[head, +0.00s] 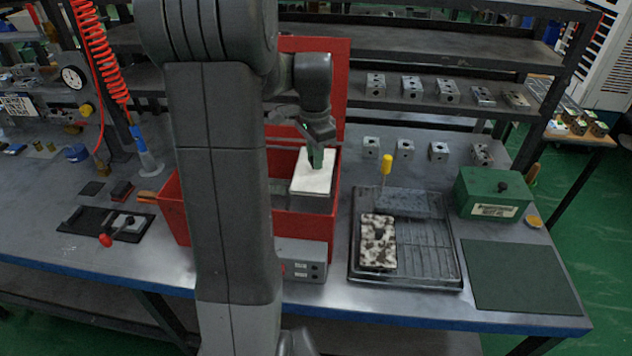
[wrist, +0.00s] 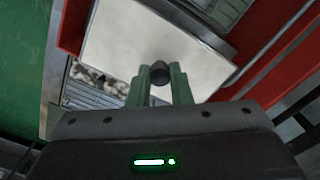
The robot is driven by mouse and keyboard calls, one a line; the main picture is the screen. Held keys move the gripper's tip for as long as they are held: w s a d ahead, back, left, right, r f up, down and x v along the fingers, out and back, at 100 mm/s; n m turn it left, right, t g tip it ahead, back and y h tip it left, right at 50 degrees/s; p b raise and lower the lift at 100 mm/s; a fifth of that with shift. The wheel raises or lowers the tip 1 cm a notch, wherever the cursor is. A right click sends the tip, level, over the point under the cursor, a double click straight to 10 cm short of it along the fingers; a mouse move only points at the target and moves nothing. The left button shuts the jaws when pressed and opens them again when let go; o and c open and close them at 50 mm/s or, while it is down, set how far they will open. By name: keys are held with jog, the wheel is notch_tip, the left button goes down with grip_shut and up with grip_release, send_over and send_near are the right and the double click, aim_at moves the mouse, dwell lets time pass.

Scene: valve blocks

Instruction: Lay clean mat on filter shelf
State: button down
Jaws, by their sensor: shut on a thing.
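My gripper (head: 316,156) is shut on the dark knob (wrist: 160,72) of a clean white mat (head: 314,178). The white mat also fills much of the wrist view (wrist: 140,45), with the green fingers on either side of the knob. The mat is over the right part of the open red box (head: 172,210), above a grey metal block or shelf (head: 310,203). I cannot tell whether the mat touches it. A speckled, dirty mat (head: 377,250) with a dark knob lies on the wire-rack tray (head: 430,262) to the right.
The red lid (head: 328,75) stands up behind the box. A grey switch box (head: 302,262) is at its front. A yellow-handled tool (head: 386,165), a green case (head: 493,193) and a dark flat pad (head: 520,278) are to the right. Several metal valve blocks (head: 438,152) stand behind.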

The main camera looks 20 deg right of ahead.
notch_tip(320, 180, down, 8)
jog(key=shift+f+p, duration=0.1)
jog(key=shift+p, duration=0.3)
jog(key=shift+f, duration=0.1)
jog(key=c, duration=1.3)
grip_release()
notch_tip(320, 180, up, 12)
jog(key=shift+r+b, duration=0.15)
jog(key=shift+b, duration=0.25)
jog(key=shift+o, duration=0.3)
